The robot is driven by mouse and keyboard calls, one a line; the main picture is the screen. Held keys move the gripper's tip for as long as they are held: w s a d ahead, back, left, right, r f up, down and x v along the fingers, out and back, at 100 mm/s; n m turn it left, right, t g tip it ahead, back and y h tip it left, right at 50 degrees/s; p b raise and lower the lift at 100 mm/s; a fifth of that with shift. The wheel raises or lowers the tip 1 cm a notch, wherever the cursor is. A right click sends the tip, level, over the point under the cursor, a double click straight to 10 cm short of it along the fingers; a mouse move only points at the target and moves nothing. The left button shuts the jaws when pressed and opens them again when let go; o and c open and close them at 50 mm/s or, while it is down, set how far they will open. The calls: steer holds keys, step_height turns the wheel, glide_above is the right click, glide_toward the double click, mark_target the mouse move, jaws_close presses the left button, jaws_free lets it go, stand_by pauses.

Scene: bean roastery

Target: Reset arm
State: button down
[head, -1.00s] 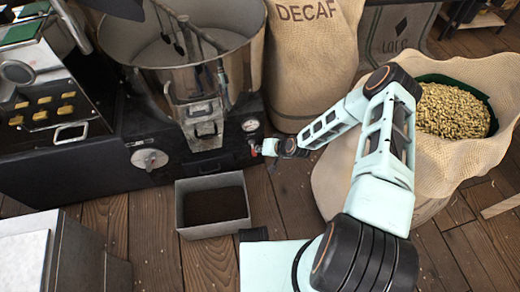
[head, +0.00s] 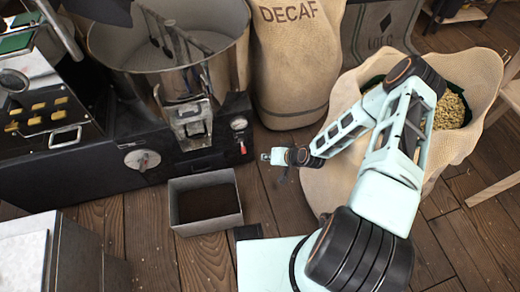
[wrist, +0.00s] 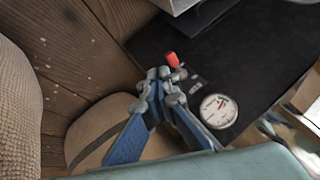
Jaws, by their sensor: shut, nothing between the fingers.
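My gripper (head: 267,157) is small in the head view, just right of the roaster's front and above the wood floor. In the wrist view, its blue and grey fingers (wrist: 160,78) are closed together with nothing between them. A red-tipped knob (wrist: 172,59) shows just past the fingertips in the wrist view. In the head view the red knob (head: 243,147) sits on the roaster front below a round gauge (head: 239,123), with a gap between it and my gripper. The gauge also shows in the wrist view (wrist: 218,110).
The roaster (head: 85,155) fills the left. A grey bin (head: 206,226) of dark grounds stands on the floor before it. A DECAF sack (head: 292,70) stands behind my gripper. An open sack (head: 480,75) of pale beans stands behind my arm.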

steer(key=shift+s+d+r, duration=0.1)
steer(key=shift+s+d, duration=0.2)
steer(key=shift+s, duration=0.2)
